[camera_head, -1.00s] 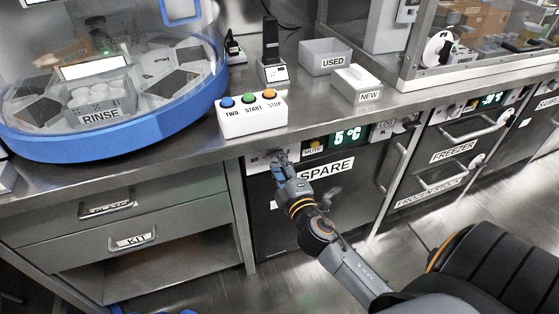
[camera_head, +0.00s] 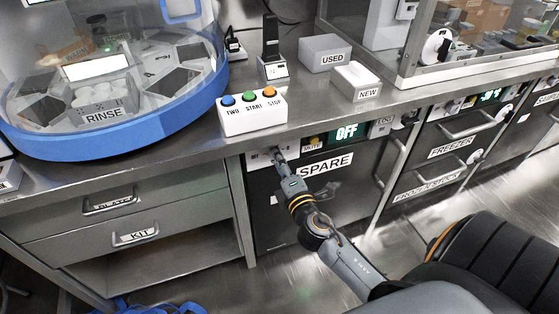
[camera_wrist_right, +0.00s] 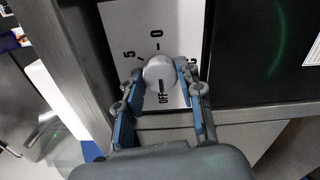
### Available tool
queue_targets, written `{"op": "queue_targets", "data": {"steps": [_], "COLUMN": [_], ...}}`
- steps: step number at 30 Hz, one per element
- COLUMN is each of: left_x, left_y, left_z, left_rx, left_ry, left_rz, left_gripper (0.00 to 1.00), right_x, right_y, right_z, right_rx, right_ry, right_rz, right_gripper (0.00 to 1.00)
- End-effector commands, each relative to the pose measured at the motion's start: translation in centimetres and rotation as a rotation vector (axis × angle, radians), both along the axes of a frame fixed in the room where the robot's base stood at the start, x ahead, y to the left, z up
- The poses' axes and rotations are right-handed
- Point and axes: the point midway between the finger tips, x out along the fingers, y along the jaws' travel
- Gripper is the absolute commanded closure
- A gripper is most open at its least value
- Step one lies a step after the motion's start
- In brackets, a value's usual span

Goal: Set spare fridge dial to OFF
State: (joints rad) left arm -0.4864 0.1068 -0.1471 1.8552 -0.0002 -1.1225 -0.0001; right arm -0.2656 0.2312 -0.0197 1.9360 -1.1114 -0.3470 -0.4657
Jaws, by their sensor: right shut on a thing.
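The spare fridge (camera_head: 330,205) is under the counter, labelled SPARE. Its display (camera_head: 346,133) reads OFF in green. The dial is a round pale knob (camera_wrist_right: 159,72) on a white plate (camera_wrist_right: 130,22) in the right wrist view, with marks 5, 0 and OFF around it. A dark line on the knob's lower part points at the OFF mark. My right gripper (camera_wrist_right: 160,82) has its two blue-padded fingers shut on the knob from both sides. In the head view my right gripper (camera_head: 279,157) hides most of the dial. My left gripper is not in view.
A white box with TWO, START and STOP buttons (camera_head: 252,117) stands on the counter just above the dial. The freezer (camera_head: 460,140) is to the right, with protruding handles. Drawers (camera_head: 118,205) are to the left.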

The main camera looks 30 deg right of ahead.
Motion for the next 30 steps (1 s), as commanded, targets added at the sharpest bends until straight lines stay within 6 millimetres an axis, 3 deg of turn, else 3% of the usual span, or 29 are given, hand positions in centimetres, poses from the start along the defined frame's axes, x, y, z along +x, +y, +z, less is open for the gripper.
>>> {"op": "queue_targets", "data": {"steps": [8,9,12,23,30], "left_x": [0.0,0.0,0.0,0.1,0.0], "left_y": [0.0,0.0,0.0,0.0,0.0], "left_z": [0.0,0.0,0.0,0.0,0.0], "left_rx": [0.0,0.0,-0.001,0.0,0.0], "left_ry": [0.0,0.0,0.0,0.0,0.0], "left_rz": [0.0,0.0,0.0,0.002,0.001], "left_gripper": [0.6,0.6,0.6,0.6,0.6], "right_x": [0.0,0.0,0.0,-0.5,-4.5], "right_y": [0.1,0.1,0.1,0.1,1.1], "right_z": [-0.1,-0.1,-0.1,-0.1,-0.2], "right_rx": [-0.002,-0.002,-0.002,0.0,0.002], "right_ry": [0.003,0.003,0.002,0.001,0.005], "right_rz": [0.002,0.003,0.002,0.001,-0.001], "right_gripper": [0.95,0.55,0.4,0.4,0.4]}}
